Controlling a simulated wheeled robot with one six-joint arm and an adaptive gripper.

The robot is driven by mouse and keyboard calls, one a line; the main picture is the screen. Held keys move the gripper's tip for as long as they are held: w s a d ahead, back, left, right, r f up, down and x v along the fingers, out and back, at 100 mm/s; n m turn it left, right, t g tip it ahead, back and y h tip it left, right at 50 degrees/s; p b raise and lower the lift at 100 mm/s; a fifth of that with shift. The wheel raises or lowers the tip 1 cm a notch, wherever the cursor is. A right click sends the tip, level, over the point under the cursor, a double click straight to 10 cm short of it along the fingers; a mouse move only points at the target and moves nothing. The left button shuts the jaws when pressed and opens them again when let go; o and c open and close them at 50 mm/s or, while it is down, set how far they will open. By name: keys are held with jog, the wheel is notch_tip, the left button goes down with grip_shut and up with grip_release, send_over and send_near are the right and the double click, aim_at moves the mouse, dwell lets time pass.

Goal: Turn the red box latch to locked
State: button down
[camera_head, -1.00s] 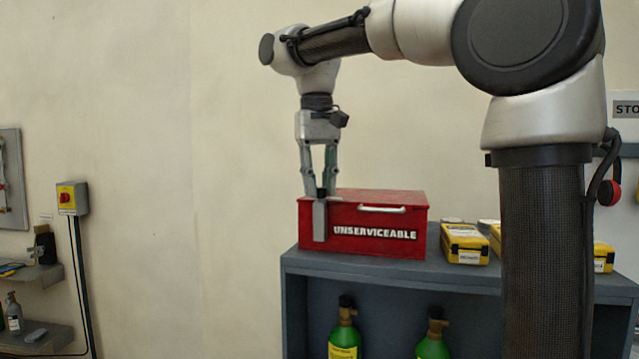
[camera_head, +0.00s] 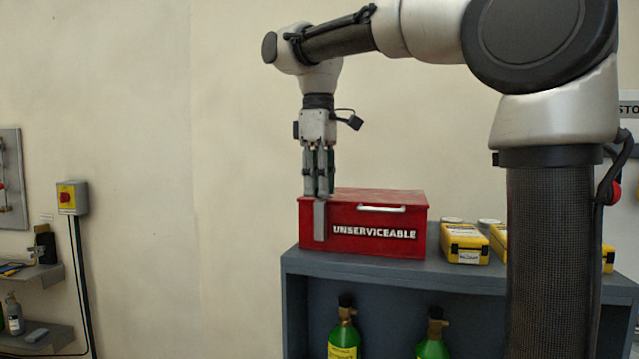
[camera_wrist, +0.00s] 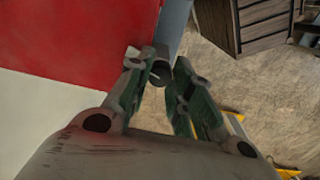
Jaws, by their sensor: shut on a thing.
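The red box (camera_head: 378,220), marked "UNSERVICEABLE", sits shut on a grey shelf unit, with a light handle on its front. Its grey latch (camera_head: 320,222) is an upright bar at the left of the front face. My gripper (camera_head: 318,194) points straight down over the box's front left top edge, at the latch's upper end. In the wrist view my gripper (camera_wrist: 157,75) is shut on a dark round knob (camera_wrist: 161,72) of the latch, beside the red lid (camera_wrist: 85,40). The fingers partly hide the knob.
The grey shelf unit (camera_head: 300,262) carries yellow cases (camera_head: 466,243) right of the box. Green cylinders (camera_head: 343,335) stand on the shelf below. A red-and-yellow switch box (camera_head: 72,198) is on the wall at left.

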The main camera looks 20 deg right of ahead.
jog(key=shift+n, duration=1.5)
jog(key=c, duration=1.3)
grip_release()
jog(key=shift+o, duration=0.2)
notch_tip(320, 180, up, 12)
jog(key=shift+s, duration=0.2)
jog(key=shift+a, duration=0.1)
